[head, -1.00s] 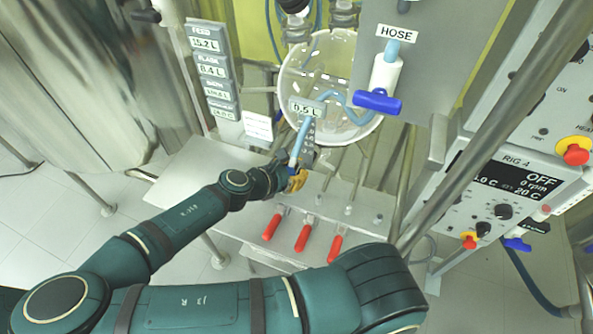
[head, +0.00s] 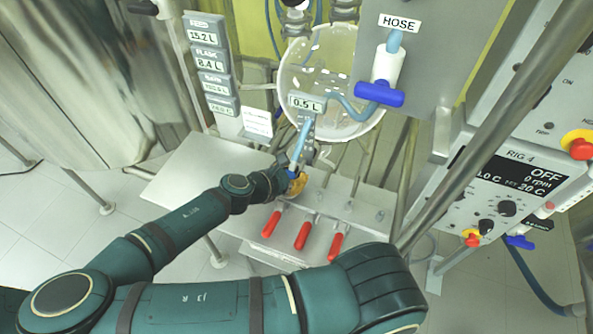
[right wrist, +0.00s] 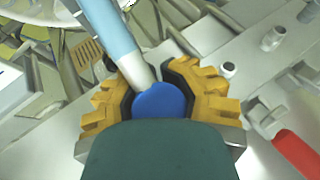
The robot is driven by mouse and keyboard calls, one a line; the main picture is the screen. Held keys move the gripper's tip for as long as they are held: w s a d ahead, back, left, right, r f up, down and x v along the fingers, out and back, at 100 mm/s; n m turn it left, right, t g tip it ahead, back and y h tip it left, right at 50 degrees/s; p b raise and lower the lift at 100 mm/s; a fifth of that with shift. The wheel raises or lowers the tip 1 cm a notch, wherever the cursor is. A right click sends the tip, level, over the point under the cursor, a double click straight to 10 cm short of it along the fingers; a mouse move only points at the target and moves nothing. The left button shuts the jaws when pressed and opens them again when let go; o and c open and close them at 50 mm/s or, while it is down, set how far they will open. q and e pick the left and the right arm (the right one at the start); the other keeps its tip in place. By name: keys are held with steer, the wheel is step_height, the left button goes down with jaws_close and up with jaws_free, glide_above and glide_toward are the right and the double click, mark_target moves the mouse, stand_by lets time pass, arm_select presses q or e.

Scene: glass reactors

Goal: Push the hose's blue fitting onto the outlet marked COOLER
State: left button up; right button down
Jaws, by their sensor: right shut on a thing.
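My right gripper (head: 297,182) is low over the grey bench, behind the red valve handles. In the right wrist view its yellow jaws (right wrist: 160,95) are shut around the hose's blue fitting (right wrist: 160,102). The light blue hose (head: 300,140) rises from the jaws and loops up to the white and blue valve under the HOSE label (head: 399,22). It also shows in the right wrist view (right wrist: 107,28). Several short outlets stand on the bench, one (right wrist: 228,69) just right of the jaws. No COOLER marking can be read. My left gripper is not in view.
Three red handles (head: 303,235) stick out at the bench front. A round glass vessel (head: 340,60) stands behind the gripper. The RIG 4 control box (head: 520,180) and a slanting metal pole (head: 490,120) are at right. The bench's left part (head: 190,175) is bare.

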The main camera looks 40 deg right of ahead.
steer(key=shift+f, duration=0.1)
stand_by(0.3)
steer(key=c, duration=0.8)
jaws_free()
steer(key=shift+a, duration=0.1)
step_height(320, 180, up, 10)
